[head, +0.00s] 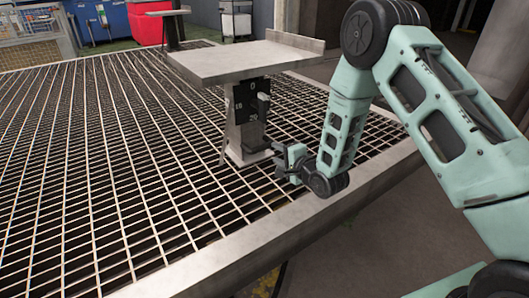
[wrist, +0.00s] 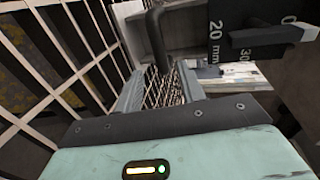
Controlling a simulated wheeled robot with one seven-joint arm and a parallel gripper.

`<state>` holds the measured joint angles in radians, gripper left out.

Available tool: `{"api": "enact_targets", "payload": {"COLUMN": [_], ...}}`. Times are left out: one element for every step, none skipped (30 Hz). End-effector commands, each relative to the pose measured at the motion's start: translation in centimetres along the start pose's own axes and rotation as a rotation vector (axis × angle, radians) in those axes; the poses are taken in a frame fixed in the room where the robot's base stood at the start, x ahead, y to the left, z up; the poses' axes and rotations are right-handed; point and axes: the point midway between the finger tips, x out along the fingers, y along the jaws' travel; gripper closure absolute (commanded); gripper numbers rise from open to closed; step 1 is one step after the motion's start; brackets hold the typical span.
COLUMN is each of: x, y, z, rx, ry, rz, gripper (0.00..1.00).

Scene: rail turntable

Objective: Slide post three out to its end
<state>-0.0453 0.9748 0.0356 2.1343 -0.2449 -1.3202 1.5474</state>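A post (head: 245,125) with a dark scale plate stands upright on the grating and bears a flat grey top (head: 245,58). No post number is legible, so I cannot tell whether it is post three. The scale plate, marked 20 mm, also shows in the wrist view (wrist: 225,40). My gripper (head: 278,154) is low, just right of the post's foot. In the wrist view my gripper (wrist: 160,80) has its fingers apart. A dark bent bar (wrist: 156,38) reaches down towards the gap between the fingertips; I cannot tell whether they touch it.
The steel grating (head: 90,170) spreads wide and mostly clear to the left, edged by a grey metal rim (head: 225,250) at the front. A second post with a small top (head: 172,13) stands at the back. Blue (head: 110,18) and red (head: 147,24) bins stand beyond the grating.

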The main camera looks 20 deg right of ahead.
Motion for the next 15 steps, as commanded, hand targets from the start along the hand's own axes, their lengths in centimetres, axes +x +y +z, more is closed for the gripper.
{"api": "enact_targets", "payload": {"x": [1.2,1.9,2.7,3.3,3.9,4.6,5.1,5.6,6.2,6.6,6.9,7.3,7.6,7.8,8.0], "y": [0.3,0.3,0.3,0.3,0.3,0.3,0.3,0.2,0.2,0.2,0.2,0.2,0.1,0.1,0.1], "z": [0.1,0.1,0.1,0.1,0.1,0.0,0.1,0.1,0.1,0.1,0.1,0.0,0.0,0.0,0.0], "rx": [-0.003,-0.003,-0.002,-0.002,-0.003,-0.003,-0.003,-0.002,-0.002,-0.002,-0.002,-0.002,-0.002,-0.002,-0.001], "ry": [-0.002,-0.001,-0.002,-0.002,-0.001,-0.001,-0.001,-0.002,-0.002,-0.002,-0.001,-0.001,-0.001,-0.001,-0.001], "rz": [-0.004,-0.004,-0.005,-0.003,-0.004,-0.003,-0.003,-0.003,-0.003,-0.003,-0.001,-0.002,-0.002,0.0,0.0], "gripper": [0.61,0.61,0.61,0.61,0.61,0.61,0.61,0.61,0.61,0.61,0.61,0.61,0.61,0.61,0.61]}}
